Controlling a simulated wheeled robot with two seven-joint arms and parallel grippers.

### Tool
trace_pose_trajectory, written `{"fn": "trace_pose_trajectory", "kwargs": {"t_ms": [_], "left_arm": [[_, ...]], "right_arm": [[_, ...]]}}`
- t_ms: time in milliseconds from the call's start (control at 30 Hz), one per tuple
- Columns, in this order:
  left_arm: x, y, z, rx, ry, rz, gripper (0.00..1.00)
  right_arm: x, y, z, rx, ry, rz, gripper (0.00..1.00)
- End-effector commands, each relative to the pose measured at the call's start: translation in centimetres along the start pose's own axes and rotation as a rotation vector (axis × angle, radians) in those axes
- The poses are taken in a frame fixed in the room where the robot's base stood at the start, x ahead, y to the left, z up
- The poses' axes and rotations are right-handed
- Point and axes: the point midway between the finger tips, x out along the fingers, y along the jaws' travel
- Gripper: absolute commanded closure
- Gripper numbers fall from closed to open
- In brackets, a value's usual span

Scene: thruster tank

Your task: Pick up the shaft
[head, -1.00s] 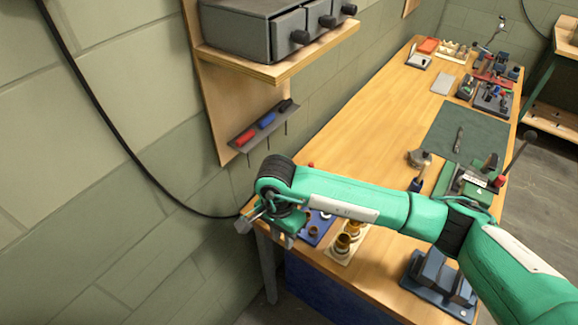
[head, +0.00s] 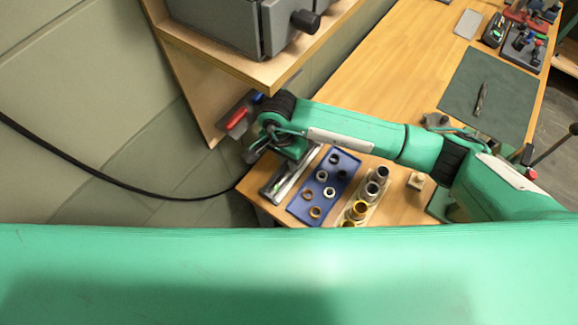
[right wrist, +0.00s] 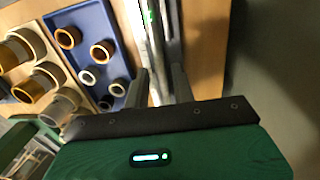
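A long silver shaft-like piece (head: 284,182) lies at the near left corner of the bench, beside a blue tray. I cannot tell whether it is one shaft or several bars in a holder. It also shows in the right wrist view (right wrist: 156,35), running away from between the fingers. My right gripper (head: 262,150) hangs over the bench's left end, near this silver piece. In the right wrist view its two fingers (right wrist: 160,88) are apart, with the silver piece beyond them; I see no contact. My left gripper is not in view.
The blue tray (head: 308,208) holds several rings. A rack of sleeves (head: 347,221) stands right of it. A wooden shelf (head: 262,75) with grey drawers overhangs the wall side, close to my right wrist. A green mat (head: 508,112) with a thin tool lies farther back.

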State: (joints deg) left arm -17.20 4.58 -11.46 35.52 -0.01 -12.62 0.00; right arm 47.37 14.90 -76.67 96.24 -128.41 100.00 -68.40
Motion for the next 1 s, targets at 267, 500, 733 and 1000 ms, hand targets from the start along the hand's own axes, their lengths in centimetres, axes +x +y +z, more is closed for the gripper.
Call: {"fn": "trace_pose_trajectory", "kwargs": {"t_ms": [267,500,733,1000], "left_arm": [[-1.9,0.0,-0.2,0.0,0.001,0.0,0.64],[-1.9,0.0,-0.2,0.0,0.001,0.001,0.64],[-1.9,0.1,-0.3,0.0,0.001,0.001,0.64],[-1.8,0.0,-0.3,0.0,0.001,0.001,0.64]], "right_arm": [[2.9,0.2,0.1,0.002,-0.001,0.002,0.75],[3.3,0.1,0.0,0.0,0.0,0.0,0.75],[3.2,0.1,0.1,0.0,0.0,0.0,1.0],[3.1,0.1,0.1,0.0,0.0,-0.001,1.0]]}}
